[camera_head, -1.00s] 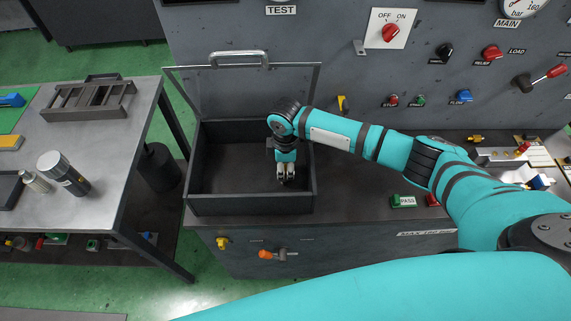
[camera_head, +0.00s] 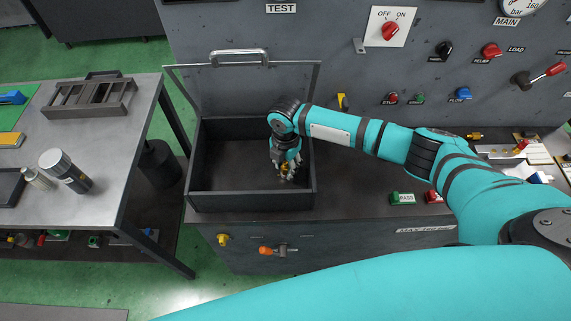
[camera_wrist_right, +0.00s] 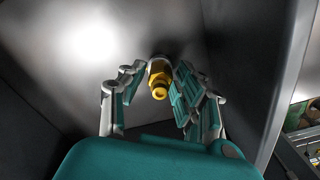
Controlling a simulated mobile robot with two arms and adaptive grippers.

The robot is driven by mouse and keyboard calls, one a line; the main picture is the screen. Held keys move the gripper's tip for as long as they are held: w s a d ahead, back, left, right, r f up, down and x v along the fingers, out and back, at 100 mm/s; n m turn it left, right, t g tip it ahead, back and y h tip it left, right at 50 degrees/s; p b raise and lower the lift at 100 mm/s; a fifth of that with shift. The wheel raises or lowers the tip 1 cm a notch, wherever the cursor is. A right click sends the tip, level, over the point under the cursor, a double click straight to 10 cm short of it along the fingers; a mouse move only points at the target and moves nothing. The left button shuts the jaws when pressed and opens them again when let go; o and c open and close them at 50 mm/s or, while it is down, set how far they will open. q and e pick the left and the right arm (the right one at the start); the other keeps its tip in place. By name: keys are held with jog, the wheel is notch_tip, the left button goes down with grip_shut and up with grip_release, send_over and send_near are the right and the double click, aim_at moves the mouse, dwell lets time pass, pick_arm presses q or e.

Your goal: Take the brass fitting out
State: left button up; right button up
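The brass fitting (camera_wrist_right: 158,78) shows in the right wrist view between the fingertips of my right gripper (camera_wrist_right: 159,72), its yellow ring end facing the camera. The finger pads appear to press on it from both sides. In the head view my right gripper (camera_head: 286,172) is inside the open dark box (camera_head: 250,203), near its right wall, with the brass fitting (camera_head: 284,167) partly hidden by the fingers. I cannot tell whether the fitting touches the box floor. My left gripper is not in view.
The box's clear lid (camera_head: 225,92) stands open at the back. A grey control panel (camera_head: 330,60) rises behind. A side table (camera_head: 110,150) with a dark rack (camera_head: 90,98) stands left. The left part of the box is empty.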

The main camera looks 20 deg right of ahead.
jog(key=shift+o, duration=1.4)
jog(key=shift+r, duration=0.15)
notch_tip(320, 180, up, 7)
jog(key=shift+r, duration=0.15)
